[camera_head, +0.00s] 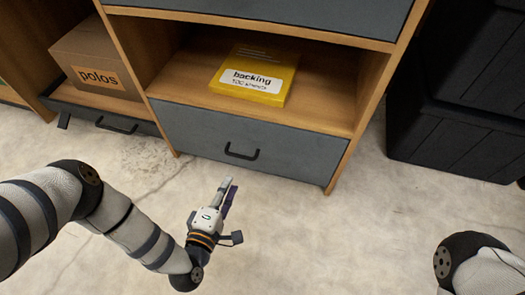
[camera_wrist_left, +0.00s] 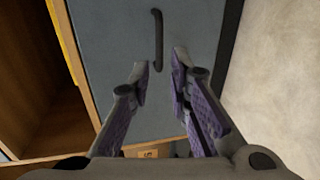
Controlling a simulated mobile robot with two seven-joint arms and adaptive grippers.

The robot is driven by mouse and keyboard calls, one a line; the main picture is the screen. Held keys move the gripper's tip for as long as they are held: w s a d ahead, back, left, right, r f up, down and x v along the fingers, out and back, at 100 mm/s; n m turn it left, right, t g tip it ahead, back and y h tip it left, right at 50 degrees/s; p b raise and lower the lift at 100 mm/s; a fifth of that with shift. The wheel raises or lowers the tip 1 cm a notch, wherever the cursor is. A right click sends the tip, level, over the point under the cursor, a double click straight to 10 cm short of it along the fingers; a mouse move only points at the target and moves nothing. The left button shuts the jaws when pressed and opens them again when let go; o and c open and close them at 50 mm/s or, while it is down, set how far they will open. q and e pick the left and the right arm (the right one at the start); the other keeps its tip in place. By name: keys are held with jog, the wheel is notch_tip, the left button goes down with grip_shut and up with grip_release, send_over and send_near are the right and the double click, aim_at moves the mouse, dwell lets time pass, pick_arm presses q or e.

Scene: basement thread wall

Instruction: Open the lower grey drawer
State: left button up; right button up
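The lower grey drawer (camera_head: 205,134) is the bottom front of the wooden cabinet and looks shut, with a dark bar handle (camera_head: 241,152) at its middle. In the left wrist view the grey drawer front (camera_wrist_left: 105,35) fills the middle, and its handle (camera_wrist_left: 157,40) lies just beyond the fingertips. My left gripper (camera_head: 227,184) is in front of the drawer, below the handle in the head view, apart from it. In the left wrist view my left gripper (camera_wrist_left: 160,72) has its fingers spread with nothing between them. My right gripper is out of view.
An open shelf above the drawer holds a yellow box (camera_head: 254,75) labelled backing. An upper grey drawer (camera_head: 300,12) is above it. At left a box labelled polos (camera_head: 95,65) sits on a low dark drawer. Black crates (camera_head: 455,140) stand at right. The concrete floor (camera_head: 300,235) in front is clear.

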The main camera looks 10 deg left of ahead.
aim_at(241, 156)
pick_arm(q)
jog(key=b+x, duration=0.5)
jog(key=x, duration=0.7)
jog(key=shift+w, duration=0.15)
grip_shut()
